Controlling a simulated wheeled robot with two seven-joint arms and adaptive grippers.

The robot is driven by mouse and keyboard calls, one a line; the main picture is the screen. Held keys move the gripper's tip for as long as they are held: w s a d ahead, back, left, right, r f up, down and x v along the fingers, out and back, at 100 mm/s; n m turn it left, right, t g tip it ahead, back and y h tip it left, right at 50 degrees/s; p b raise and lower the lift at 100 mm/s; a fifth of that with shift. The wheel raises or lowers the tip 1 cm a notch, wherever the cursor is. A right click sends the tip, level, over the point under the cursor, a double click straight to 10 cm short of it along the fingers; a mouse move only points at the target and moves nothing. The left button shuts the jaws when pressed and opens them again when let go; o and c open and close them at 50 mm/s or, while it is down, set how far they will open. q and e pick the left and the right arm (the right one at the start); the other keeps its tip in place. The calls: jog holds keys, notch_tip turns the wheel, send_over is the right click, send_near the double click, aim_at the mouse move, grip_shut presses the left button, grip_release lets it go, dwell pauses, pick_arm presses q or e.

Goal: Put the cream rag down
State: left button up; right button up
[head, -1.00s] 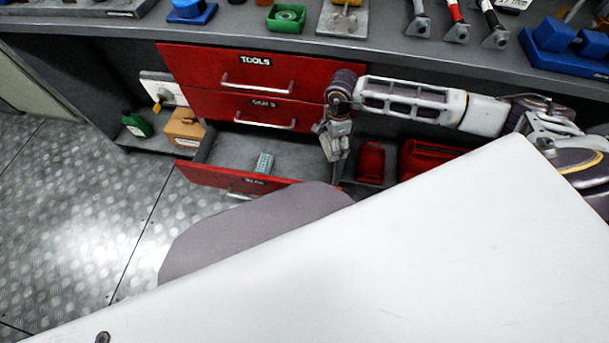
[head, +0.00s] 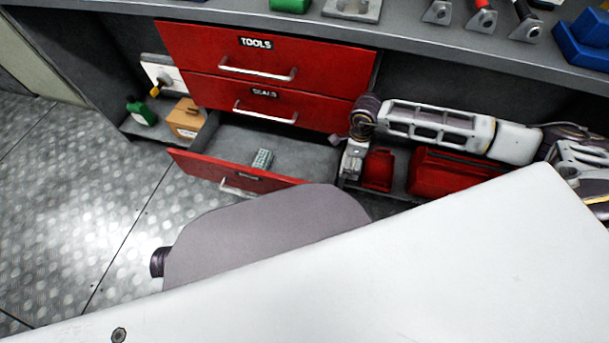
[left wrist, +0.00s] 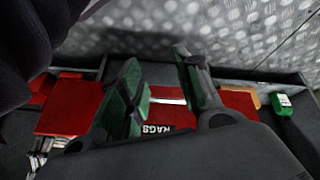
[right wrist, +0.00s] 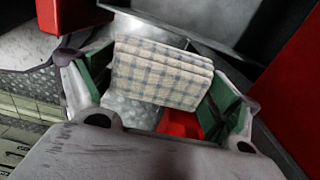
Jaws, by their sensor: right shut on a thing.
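The cream rag (right wrist: 163,72), a folded cloth with blue-grey checks, is between the green-padded fingers of my right gripper (right wrist: 165,88), which is shut on it. In the head view my right gripper (head: 352,165) hangs just beside the right end of the open bottom drawer (head: 235,178); the rag cannot be made out there. A small pale grey-green patterned item (head: 262,158) lies in that drawer. My left gripper (left wrist: 165,80) is open and empty, with the drawer front marked RAGS (left wrist: 182,124) behind its fingers in the left wrist view.
Shut red drawers marked TOOLS (head: 260,50) and SEALS (head: 262,98) sit above the open one. A cardboard box (head: 185,119) and green bottle (head: 141,113) stand left of it. Red cases (head: 455,174) stand on the right. The open drawer's floor is mostly bare.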

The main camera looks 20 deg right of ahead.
pick_arm(q)
jog(key=shift+s+d+r, duration=0.1)
jog(key=shift+d+r, duration=0.15)
jog(key=shift+r, duration=0.1)
pick_arm(e)
jog(key=shift+s+d+f, duration=0.15)
jog(key=shift+d+f, duration=0.1)
jog(key=shift+f, duration=0.15)
jog(key=shift+a, duration=0.1)
jog(key=w+a+b, duration=0.5)
jog(key=w+a, duration=0.5)
jog(key=a, duration=0.5)
notch_tip(320, 180, down, 5)
jog(key=shift+d+f+b, duration=0.1)
jog(key=shift+b, duration=0.95)
jog(key=shift+f, duration=0.4)
pick_arm(q)
notch_tip(320, 180, down, 11)
jog(key=w+d+t+h, duration=0.1)
jog(key=d+t, duration=0.1)
jog(key=shift+w+r+n+h, duration=0.15)
jog(key=shift+r+n+h, duration=0.05)
jog(key=shift+n+h, duration=0.1)
jog(key=shift+d, duration=0.15)
